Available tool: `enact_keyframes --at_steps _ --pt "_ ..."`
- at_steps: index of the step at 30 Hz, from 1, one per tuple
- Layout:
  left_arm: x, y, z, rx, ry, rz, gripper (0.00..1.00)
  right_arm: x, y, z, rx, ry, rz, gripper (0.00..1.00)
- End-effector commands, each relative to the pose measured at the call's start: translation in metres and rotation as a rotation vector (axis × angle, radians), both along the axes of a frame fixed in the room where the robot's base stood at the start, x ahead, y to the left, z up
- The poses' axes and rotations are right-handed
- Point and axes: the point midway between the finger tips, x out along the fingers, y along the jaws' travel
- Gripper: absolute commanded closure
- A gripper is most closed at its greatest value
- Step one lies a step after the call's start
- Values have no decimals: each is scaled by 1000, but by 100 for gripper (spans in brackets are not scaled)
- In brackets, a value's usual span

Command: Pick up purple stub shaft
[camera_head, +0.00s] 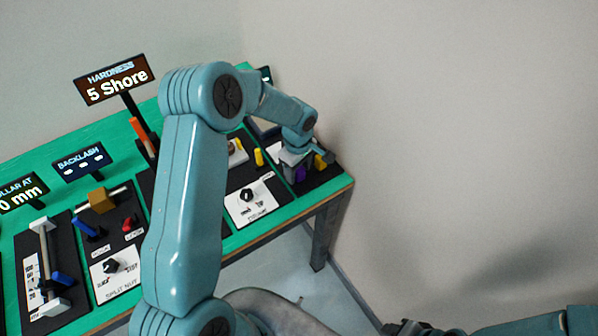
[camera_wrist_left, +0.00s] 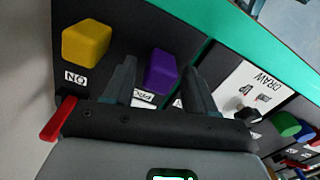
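The purple stub shaft (camera_wrist_left: 160,70) is a short purple block on the dark panel in the left wrist view. In the head view a bit of it (camera_head: 300,173) shows below my left gripper (camera_head: 298,162). In the left wrist view my left gripper (camera_wrist_left: 159,66) is open, with one fingertip on each side of the purple stub and visible gaps beside it. I cannot tell the height of the fingertips over the panel.
A yellow block (camera_wrist_left: 87,43) stands on the same panel, left of the purple stub, in the left wrist view. A red bar (camera_wrist_left: 58,119) lies by the gripper's left edge. The green table (camera_head: 285,218) ends close to the wall.

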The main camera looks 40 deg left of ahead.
Motion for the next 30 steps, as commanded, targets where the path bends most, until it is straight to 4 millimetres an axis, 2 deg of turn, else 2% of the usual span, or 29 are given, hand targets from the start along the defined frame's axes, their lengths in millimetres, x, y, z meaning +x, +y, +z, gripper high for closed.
enact_keyframes --at_steps 1,4,5,14,19,23,30 --pt "0 0 0 0 0 0 62 0 0 0 0 0 0 57" --pt "0 0 0 0 0 0 95 0 0 0 0 0 0 57" --pt "0 0 0 0 0 0 100 0 0 0 0 0 0 57" --pt "0 0 2 0 -1 0 100 0 0 -1 0 0 0 57" --pt "1 0 15 1 -4 0 100 0 0 -4 0 0 0 57" --pt "2 0 40 2 -8 0 100 0 0 -9 0 0 0 57" --pt "2 0 108 1 -9 0 100 0 0 -19 0 0 0 57"
